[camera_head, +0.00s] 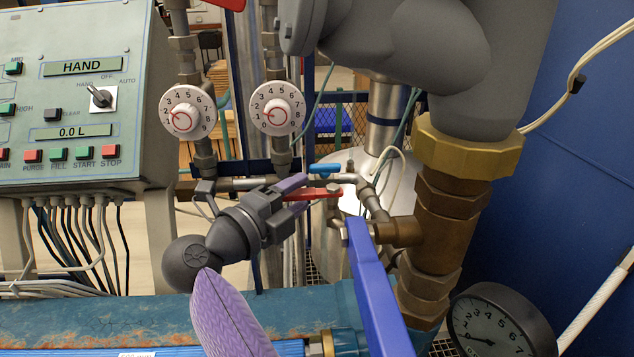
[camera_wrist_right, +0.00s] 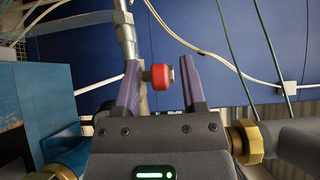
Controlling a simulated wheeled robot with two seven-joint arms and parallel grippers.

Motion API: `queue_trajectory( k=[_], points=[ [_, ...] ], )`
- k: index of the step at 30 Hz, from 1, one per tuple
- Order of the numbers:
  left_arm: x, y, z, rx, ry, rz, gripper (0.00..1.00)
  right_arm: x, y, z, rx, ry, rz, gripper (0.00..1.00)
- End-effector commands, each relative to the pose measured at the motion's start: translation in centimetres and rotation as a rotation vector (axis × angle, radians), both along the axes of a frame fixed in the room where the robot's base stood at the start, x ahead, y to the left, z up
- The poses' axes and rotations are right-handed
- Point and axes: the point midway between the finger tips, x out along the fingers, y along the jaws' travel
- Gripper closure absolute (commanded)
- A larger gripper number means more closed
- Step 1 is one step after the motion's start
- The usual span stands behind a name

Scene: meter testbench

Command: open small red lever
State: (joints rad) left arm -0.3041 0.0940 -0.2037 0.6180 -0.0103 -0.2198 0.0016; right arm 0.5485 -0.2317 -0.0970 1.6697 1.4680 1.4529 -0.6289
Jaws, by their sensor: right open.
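The small red lever (camera_head: 312,193) sits on the thin pipework in the middle of the head view. It lies nearly level in the picture. My right gripper (camera_head: 301,194) is open, with one purple finger above the lever and one below it. In the right wrist view my right gripper (camera_wrist_right: 160,66) has the lever's red end (camera_wrist_right: 159,77) between its open fingers, closer to the left finger. I cannot tell whether that finger touches it. My left gripper is not in view.
A small blue lever (camera_head: 325,168) sits just above the red one. A large blue lever (camera_head: 375,290) stands close on the right, beside the brass fitting (camera_head: 465,150) and a pressure gauge (camera_head: 492,325). Two white dials (camera_head: 277,109) are above; a control panel (camera_head: 75,90) is left.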

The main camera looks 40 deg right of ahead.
Motion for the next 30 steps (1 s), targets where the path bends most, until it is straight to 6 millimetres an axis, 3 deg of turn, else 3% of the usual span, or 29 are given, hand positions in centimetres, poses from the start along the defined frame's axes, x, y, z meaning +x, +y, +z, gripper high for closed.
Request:
queue_trajectory(
  k=[10,18,30],
  points=[
    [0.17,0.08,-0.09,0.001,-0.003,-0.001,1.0,-0.02,-0.14,0.05,-0.001,0.0,0.001,0.47],
    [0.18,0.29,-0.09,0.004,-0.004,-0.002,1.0,-0.02,-0.13,0.04,-0.001,0.0,0.001,1.0],
    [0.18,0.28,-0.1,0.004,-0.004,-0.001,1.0,-0.02,-0.13,0.01,0.0,0.0,0.001,1.0]
  ],
)
